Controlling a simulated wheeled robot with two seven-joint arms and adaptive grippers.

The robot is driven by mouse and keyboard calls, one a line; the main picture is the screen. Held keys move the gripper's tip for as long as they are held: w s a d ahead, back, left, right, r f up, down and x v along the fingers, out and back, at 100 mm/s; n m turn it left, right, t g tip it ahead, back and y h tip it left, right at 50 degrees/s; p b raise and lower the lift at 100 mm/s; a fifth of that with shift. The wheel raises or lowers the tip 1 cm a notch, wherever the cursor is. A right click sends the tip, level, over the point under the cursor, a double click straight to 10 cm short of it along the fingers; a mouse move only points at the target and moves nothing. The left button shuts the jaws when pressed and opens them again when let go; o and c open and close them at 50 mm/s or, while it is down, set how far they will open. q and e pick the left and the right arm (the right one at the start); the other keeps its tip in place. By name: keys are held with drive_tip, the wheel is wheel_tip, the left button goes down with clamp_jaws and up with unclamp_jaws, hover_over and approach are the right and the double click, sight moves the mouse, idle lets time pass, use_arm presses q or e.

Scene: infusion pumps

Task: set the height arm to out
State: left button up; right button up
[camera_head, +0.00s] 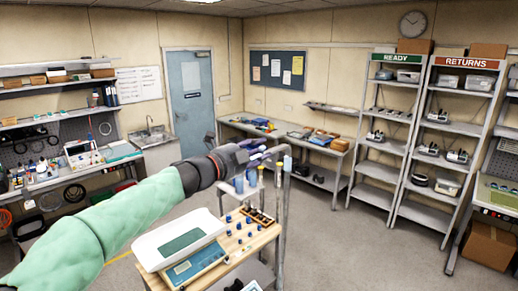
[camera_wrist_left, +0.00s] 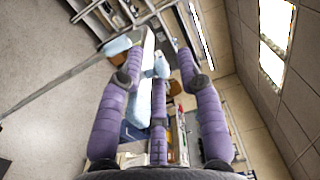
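My left arm comes in from the left, and its gripper (camera_head: 262,153) is above the wooden-topped cart. A grey upright post (camera_head: 281,195) with light-blue ends at its top stands just right of the fingers. I cannot tell for sure which part is the height arm. In the left wrist view, the purple fingers of the left gripper (camera_wrist_left: 158,75) are spread apart. A light-blue piece (camera_wrist_left: 143,80) shows between them, partly behind the middle finger; contact cannot be told. A grey bar (camera_wrist_left: 60,88) runs to another light-blue end (camera_wrist_left: 120,46). My right gripper is not in view.
The wooden cart top (camera_head: 262,241) carries a white-and-blue scale (camera_head: 185,248) and several small blue and dark pieces. Benches line the left and back walls. READY (camera_head: 390,130) and RETURNS (camera_head: 448,150) shelves stand at right. Floor between cart and shelves is clear.

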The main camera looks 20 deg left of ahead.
use_arm(q)
drive_tip(key=shift+w, duration=0.2)
clamp_jaws()
